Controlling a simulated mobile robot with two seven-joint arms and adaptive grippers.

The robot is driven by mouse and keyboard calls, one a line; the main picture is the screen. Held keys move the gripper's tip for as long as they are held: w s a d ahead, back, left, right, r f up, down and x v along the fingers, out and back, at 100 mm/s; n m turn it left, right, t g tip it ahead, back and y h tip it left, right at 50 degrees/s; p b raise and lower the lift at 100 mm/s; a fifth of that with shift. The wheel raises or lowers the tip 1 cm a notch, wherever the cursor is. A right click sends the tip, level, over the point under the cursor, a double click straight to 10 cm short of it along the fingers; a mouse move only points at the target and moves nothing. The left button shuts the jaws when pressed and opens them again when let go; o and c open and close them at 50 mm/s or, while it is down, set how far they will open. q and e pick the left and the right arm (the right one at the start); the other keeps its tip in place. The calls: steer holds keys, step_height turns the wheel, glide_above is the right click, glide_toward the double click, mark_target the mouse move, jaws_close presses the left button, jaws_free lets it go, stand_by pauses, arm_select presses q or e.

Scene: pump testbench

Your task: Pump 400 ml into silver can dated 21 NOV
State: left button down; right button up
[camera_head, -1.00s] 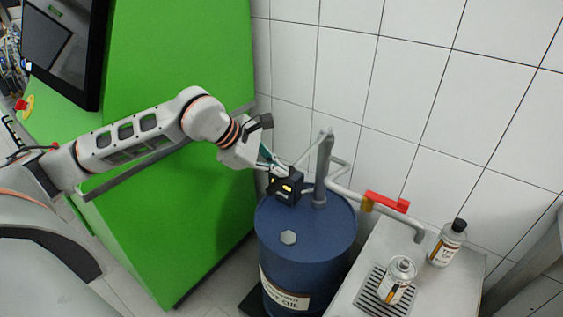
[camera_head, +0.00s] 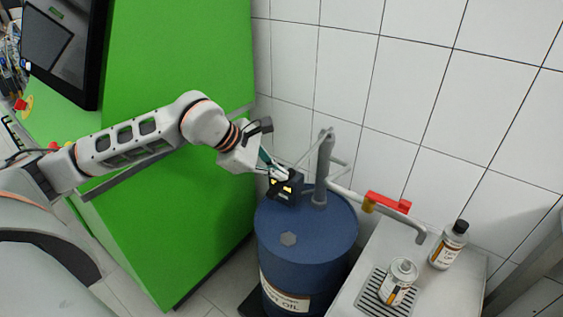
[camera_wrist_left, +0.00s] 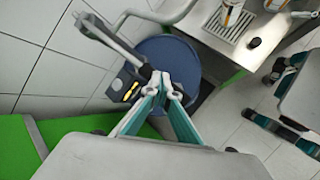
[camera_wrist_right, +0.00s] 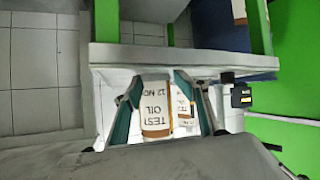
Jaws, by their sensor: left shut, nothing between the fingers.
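Two silver cans with white-orange labels are at the bench. One open-topped can (camera_head: 399,283) stands on the drain grate, and a black-capped can (camera_head: 449,246) stands behind it; their dates are unreadable. My left gripper (camera_head: 284,177) is shut and empty, its tips close to the black pump meter (camera_head: 284,194) with yellow lights on the blue drum.
The grey pump pipe (camera_head: 323,165) rises from the blue drum (camera_head: 338,222). A red valve handle (camera_head: 388,202) sits on the outlet pipe, whose spout (camera_head: 420,237) hangs over the metal bench (camera_head: 451,285). A green cabinet (camera_head: 180,150) and tiled wall (camera_head: 440,80) bound the space.

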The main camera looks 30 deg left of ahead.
mark_target(277, 183)
arm_select(q)
steer(key=shift+s+f+b, duration=0.2)
steer(key=shift+f+b, duration=0.85)
steer(key=shift+f, duration=0.65)
arm_select(e)
steer(key=shift+w+a+f, duration=0.15)
steer(key=shift+f, duration=0.5)
stand_by(0.6)
stand_by(0.5)
